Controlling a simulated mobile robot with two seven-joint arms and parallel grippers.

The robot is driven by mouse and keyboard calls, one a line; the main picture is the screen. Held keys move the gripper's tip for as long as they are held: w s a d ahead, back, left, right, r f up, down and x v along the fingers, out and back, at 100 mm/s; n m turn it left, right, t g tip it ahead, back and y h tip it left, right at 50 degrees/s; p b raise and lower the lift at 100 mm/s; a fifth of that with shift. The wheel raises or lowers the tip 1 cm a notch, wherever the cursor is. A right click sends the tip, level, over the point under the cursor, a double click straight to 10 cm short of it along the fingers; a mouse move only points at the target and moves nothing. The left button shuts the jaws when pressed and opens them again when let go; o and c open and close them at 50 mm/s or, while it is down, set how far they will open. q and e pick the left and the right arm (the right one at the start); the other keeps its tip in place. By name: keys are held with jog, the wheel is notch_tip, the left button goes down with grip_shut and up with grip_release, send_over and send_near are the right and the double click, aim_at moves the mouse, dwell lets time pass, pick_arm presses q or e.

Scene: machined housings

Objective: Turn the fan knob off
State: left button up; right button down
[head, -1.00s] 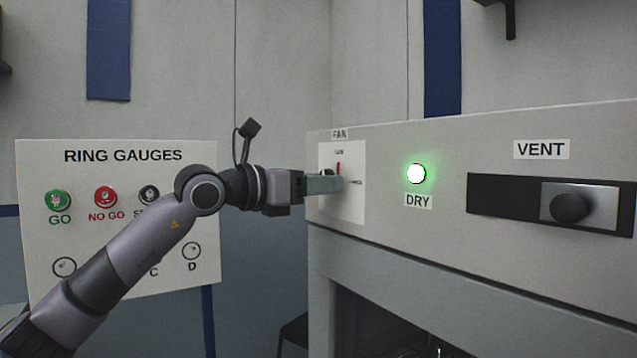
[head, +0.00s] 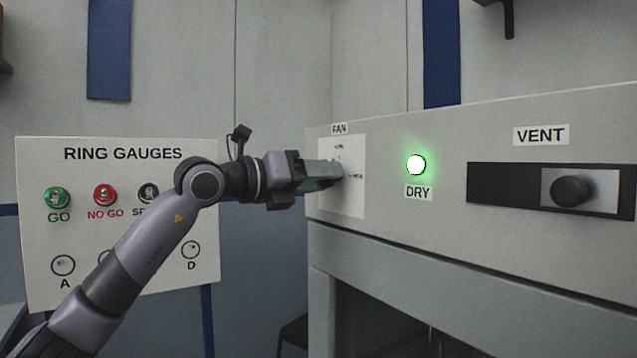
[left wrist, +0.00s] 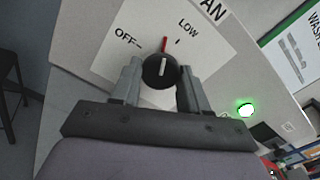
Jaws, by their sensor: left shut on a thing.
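The fan knob (left wrist: 160,70) is round and black with a white line on its face and a red pointer. In the left wrist view the pointer lies between the OFF and LOW marks of its white dial plate (left wrist: 118,68). My left gripper (left wrist: 158,84) has one finger on each side of the knob and is shut on it. In the head view my left gripper (head: 336,172) reaches the dial plate (head: 354,200) from the left, and its fingers hide most of the knob. My right gripper is not in view.
The grey cabinet front carries a lit green DRY lamp (head: 416,165) and a black VENT slider knob (head: 571,191) to the right of the dial. A white RING GAUGES board (head: 110,235) stands behind my left arm. A dark stool (left wrist: 14,90) stands at far left in the wrist view.

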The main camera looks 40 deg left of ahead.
pick_arm(q)
jog(key=n, duration=1.2)
jog(key=shift+r+b, duration=0.15)
jog(key=shift+b, duration=0.15)
jog(key=shift+n, duration=0.4)
jog(key=o, duration=1)
jog(key=shift+o, duration=0.2)
jog(key=b+v, duration=0.2)
jog(key=v, duration=0.5)
